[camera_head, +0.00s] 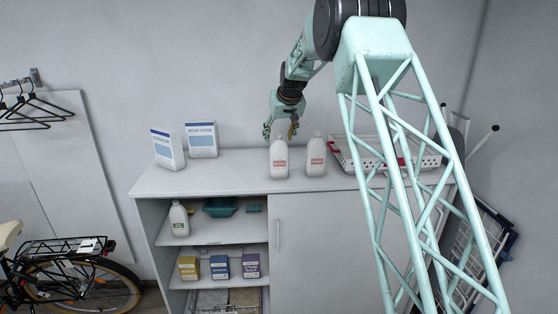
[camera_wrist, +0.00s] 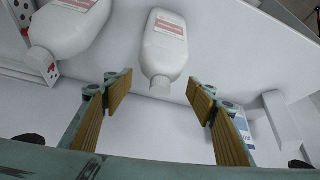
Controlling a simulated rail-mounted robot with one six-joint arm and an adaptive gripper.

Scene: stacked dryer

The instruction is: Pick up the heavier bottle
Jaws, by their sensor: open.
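Two white bottles with red-and-white labels stand upright side by side on the cabinet top: the left bottle (camera_head: 278,160) and the right bottle (camera_head: 316,158). They look alike, and I cannot tell by sight which is heavier. My gripper (camera_head: 280,132) is open and empty, at the neck height of the left bottle. In the wrist view, which is turned around, the left bottle (camera_wrist: 166,45) lies centred beyond the gap between the open fingers (camera_wrist: 159,94). The right bottle (camera_wrist: 68,28) shows at upper left there, outside the fingers. I see no contact with either bottle.
The cabinet top (camera_head: 235,180) is clear in front of the bottles. A white perforated tray (camera_head: 350,160) with red parts sits right of them. Two blue-and-white boxes (camera_head: 167,149) (camera_head: 201,139) stand at left. Another white bottle (camera_head: 179,219) stands on the shelf below.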

